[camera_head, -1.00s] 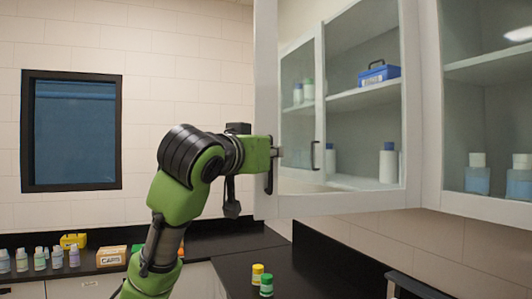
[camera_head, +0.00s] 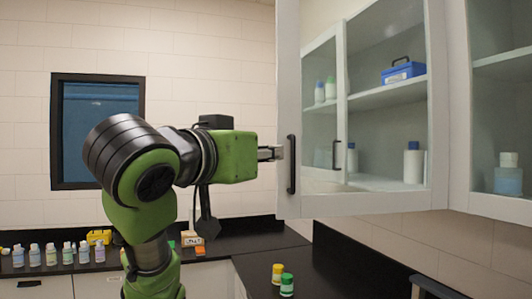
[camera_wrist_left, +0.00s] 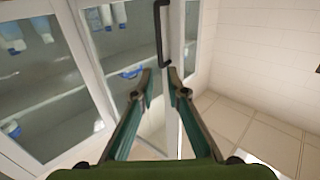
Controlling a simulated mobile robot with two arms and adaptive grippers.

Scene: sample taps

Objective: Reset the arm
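The arm is my left arm, green and black, coming in from the lower left in the head view. Its gripper (camera_head: 272,153) is just left of the black handle (camera_head: 291,164) of an open white cabinet door (camera_head: 309,207), with a small gap. In the left wrist view my left gripper (camera_wrist_left: 161,88) has its two fingers apart with nothing between them. The handle (camera_wrist_left: 160,32) shows beyond the fingertips there. My right gripper is not in view.
The wall cabinet holds a blue box (camera_head: 403,70) and white bottles (camera_head: 413,163). Yellow-capped and green-capped small bottles (camera_head: 287,285) stand on the black counter (camera_head: 255,273) below. Several bottles line the left counter.

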